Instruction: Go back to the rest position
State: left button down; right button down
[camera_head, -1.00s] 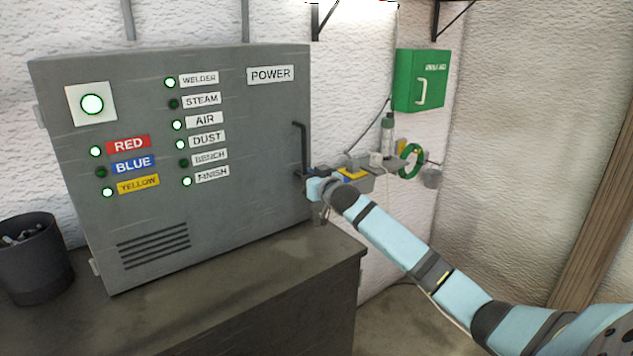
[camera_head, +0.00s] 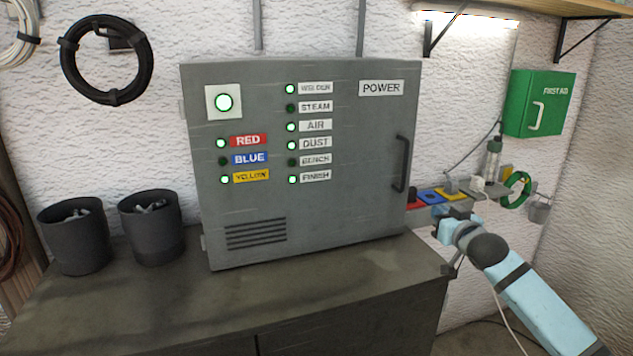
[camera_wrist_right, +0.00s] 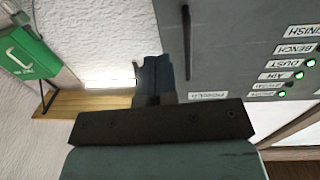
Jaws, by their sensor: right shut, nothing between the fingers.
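My right gripper (camera_head: 446,228) is to the right of the grey power cabinet (camera_head: 330,225), below and beside its dark door handle (camera_head: 401,164). In the right wrist view my right gripper (camera_wrist_right: 155,78) shows its two dark fingers together, with nothing between them. The cabinet (camera_wrist_right: 225,60) and its handle (camera_wrist_right: 187,42) also show there, apart from the fingers. The cabinet door is shut. The welder, air, dust, finish, red and yellow lamps are lit; the steam, blue and bench lamps are dark. My left gripper is not in view.
The cabinet stands on a dark bench (camera_head: 130,310). Two dark bins (camera_head: 75,240) stand at its left. Coloured blocks (camera_head: 432,196) and a green cable coil (camera_head: 516,190) are behind my right arm. A green first-aid box (camera_head: 540,103) hangs on the wall.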

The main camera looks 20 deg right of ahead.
jog(key=shift+f, duration=0.1)
jog(key=s+a+f+n+g, duration=0.1)
jog(key=s+a+f+g, duration=0.3)
jog(key=s+a+f, duration=0.5)
jog(key=s+a+f+g, duration=0.3)
jog(key=s+a+f, duration=0.35)
jog(key=f, duration=0.45)
jog(key=s+a+f+n+g+y, duration=0.15)
jog(key=s+a+g, duration=0.3)
jog(key=s, duration=0.75)
jog(key=s+a+f+n+g, duration=0.1)
jog(key=s+a+f+g, duration=0.35)
jog(key=s, duration=0.75)
jog(key=w+a+f+t+y+p, duration=0.1)
jog(key=w+a+t+y+p, duration=0.2)
jog(key=w+a+t+p, duration=0.3)
jog(key=shift+w+a+f+t+p, duration=0.35)
jog(key=shift+a+t+p, duration=0.9)
jog(key=shift+p, duration=0.8)
jog(key=shift+d+n, duration=0.15)
jog(key=shift+n, duration=0.1)
